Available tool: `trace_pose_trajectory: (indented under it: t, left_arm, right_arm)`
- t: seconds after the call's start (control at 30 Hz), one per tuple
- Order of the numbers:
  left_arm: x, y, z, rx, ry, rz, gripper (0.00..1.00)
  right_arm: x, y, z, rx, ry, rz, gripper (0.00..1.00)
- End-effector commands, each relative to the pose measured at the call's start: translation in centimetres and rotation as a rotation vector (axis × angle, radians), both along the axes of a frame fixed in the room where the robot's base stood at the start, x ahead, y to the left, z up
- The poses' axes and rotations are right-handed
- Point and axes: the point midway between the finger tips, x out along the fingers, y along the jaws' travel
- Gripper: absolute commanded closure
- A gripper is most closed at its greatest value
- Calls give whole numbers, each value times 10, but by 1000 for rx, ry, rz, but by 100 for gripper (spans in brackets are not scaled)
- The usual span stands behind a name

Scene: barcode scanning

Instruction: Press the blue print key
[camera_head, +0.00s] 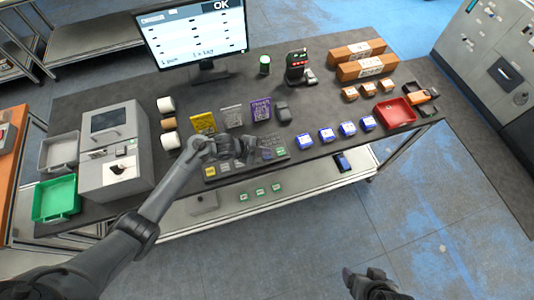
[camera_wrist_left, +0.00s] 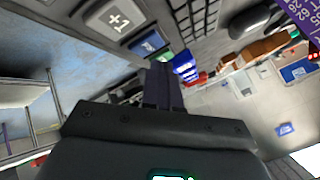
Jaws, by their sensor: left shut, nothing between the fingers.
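The blue print key (camera_wrist_left: 150,43) is on the keyboard in the left wrist view, between a white "+1" key (camera_wrist_left: 113,18) and a green key (camera_wrist_left: 163,56). In the head view the blue key (camera_head: 267,155) is small, near the keyboard's (camera_head: 240,166) right end. My left gripper (camera_head: 256,152) is over the keyboard, shut and empty, and hides part of it. In the left wrist view its fingertips (camera_wrist_left: 162,68) appear just below the blue and green keys; I cannot tell whether they touch. My right gripper (camera_head: 368,282) is at the bottom, away from the table; its jaw opening is unclear.
A monitor (camera_head: 195,37) showing "OK" stands behind the keyboard. A grey printer-like machine (camera_head: 115,150) is at the left. Several blue-and-white boxes (camera_head: 326,135) and a red tray (camera_head: 396,113) lie to the right. Coloured barcode cards (camera_head: 260,109) lie behind the keyboard.

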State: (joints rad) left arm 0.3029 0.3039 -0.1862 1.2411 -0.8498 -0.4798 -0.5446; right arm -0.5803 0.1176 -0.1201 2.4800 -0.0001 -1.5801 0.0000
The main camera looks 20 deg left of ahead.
Motion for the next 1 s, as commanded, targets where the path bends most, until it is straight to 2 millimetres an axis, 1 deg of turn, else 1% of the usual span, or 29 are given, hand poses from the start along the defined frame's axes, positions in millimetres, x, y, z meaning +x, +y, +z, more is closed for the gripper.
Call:
trace_pose_trajectory:
  t: [0.23,0.37,0.47,0.8,0.9,1.0]
  left_arm:
    - [0,0,0,0,0,0,100]
    - [0,0,4,0,-1,1,100]
    - [0,0,10,0,-1,0,100]
    - [0,0,43,0,-1,0,100]
    - [0,0,49,0,-1,0,100]
    - [0,0,51,-1,-1,0,100]
  right_arm:
    - [0,1,0,3,-1,-2,20]
    - [0,1,3,2,0,-1,20]
    - [0,1,9,2,0,-1,20]
    - [0,-1,40,-7,0,4,20]
    - [0,-2,45,-8,0,5,20]
    - [0,-2,47,-8,0,5,20]
